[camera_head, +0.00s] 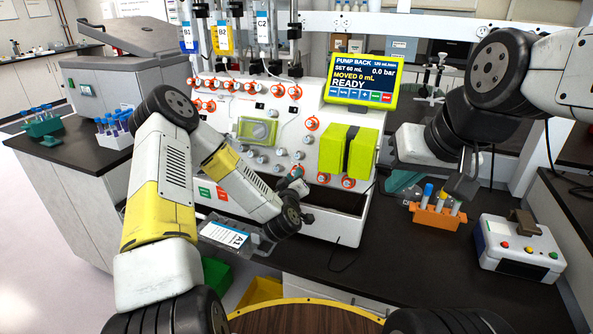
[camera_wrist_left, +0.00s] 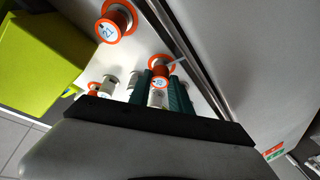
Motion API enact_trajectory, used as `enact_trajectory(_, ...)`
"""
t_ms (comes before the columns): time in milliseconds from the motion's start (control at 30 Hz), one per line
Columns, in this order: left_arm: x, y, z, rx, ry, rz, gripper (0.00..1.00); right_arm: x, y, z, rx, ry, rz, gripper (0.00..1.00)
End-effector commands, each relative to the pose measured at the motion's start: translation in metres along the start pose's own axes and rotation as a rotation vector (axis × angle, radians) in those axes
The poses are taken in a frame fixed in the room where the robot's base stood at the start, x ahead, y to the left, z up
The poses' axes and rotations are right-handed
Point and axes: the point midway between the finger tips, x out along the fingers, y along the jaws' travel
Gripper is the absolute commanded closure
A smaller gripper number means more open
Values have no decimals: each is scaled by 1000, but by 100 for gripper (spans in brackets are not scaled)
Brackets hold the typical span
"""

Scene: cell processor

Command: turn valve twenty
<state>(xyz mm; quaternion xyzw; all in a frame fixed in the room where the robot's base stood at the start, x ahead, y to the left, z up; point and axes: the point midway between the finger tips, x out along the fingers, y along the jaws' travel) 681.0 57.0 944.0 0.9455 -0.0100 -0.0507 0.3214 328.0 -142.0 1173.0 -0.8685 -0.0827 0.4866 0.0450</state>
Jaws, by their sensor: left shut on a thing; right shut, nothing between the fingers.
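Valve twenty (camera_wrist_left: 158,76), a white knob with an orange ring, is on the white panel in the left wrist view. Its number is small and hard to read. My left gripper (camera_wrist_left: 160,88) has its green fingers on either side of this knob and is shut on it. The valve labelled 21 (camera_wrist_left: 111,27) is up and left in the wrist view. My right gripper (camera_head: 402,181) is shut and empty, right of the processor.
Yellow-green pump blocks (camera_head: 346,153) stand on the panel, below the screen (camera_head: 362,82) reading READY. An orange rack with tubes (camera_head: 436,217) stands near my right gripper, and a white box with buttons (camera_head: 518,247) farther right. The black bench (camera_head: 380,265) is clear in front.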

Motion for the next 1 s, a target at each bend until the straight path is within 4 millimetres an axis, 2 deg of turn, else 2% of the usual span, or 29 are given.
enact_trajectory(600,1,6,-3,-523,2,-222,100,0,0,0,0,0,0,100)
enact_trajectory(1000,1,7,-3,-740,1,-315,100,0,0,0,0,0,0,100)
